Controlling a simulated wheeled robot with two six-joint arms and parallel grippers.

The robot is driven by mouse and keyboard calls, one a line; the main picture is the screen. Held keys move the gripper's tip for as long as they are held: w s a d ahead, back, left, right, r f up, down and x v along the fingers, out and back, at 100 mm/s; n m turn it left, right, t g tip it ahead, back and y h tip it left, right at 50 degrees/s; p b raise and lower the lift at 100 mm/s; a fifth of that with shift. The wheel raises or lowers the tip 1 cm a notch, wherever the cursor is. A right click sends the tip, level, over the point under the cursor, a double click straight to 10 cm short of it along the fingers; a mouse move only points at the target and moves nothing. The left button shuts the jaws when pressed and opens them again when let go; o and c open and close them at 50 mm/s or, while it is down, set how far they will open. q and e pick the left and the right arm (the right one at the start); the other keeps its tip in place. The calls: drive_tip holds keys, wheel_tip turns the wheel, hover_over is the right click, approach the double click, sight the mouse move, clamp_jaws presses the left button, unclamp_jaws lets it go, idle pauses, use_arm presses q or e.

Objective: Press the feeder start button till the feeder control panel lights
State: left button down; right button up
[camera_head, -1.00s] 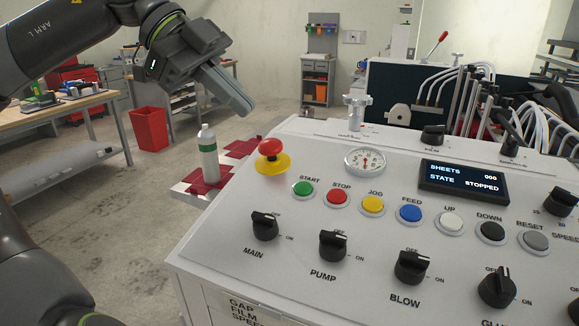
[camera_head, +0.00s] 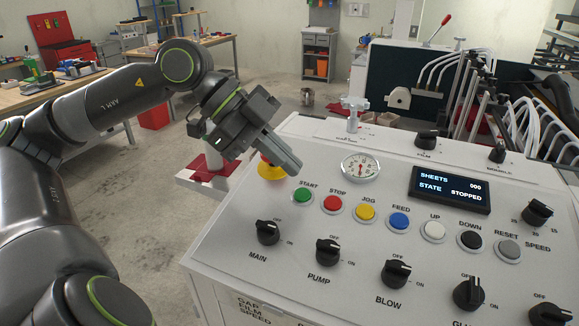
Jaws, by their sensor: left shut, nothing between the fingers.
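The feeder control panel (camera_head: 330,270) is a sloped white console. Its green START button (camera_head: 302,195) sits at the left end of a row of coloured buttons. The display (camera_head: 450,190) is lit and reads SHEETS 000, STATE STOPPED. My left gripper (camera_head: 294,165) is shut and empty, its fingers pointing down and right. In the picture its tips lie just above and behind the START button and appear apart from it. My right gripper is not in view.
Close beside START is the red STOP button (camera_head: 333,204). Dark rotary knobs, such as MAIN (camera_head: 268,232), stand up in front of the buttons. A round gauge (camera_head: 360,167) and a white valve handle (camera_head: 354,105) are behind. A workbench (camera_head: 110,85) is at the left.

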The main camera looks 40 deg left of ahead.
sight(307, 195)
use_arm(q)
drive_tip(key=shift+w+d, duration=0.1)
drive_tip(key=shift+d, duration=0.2)
drive_tip(key=shift+w+a+f+p, duration=0.1)
drive_tip(key=shift+w+f+p, duration=0.1)
drive_tip(key=shift+f, duration=0.5)
drive_tip(key=shift+w+a+f+p, duration=0.1)
drive_tip(key=shift+f+p, duration=0.15)
drive_tip(key=shift+f, duration=0.4)
drive_tip(key=shift+w+f+p, duration=0.1)
drive_tip(key=shift+f+p, duration=0.1)
drive_tip(key=shift+f, duration=0.5)
drive_tip(key=shift+f, duration=0.1)
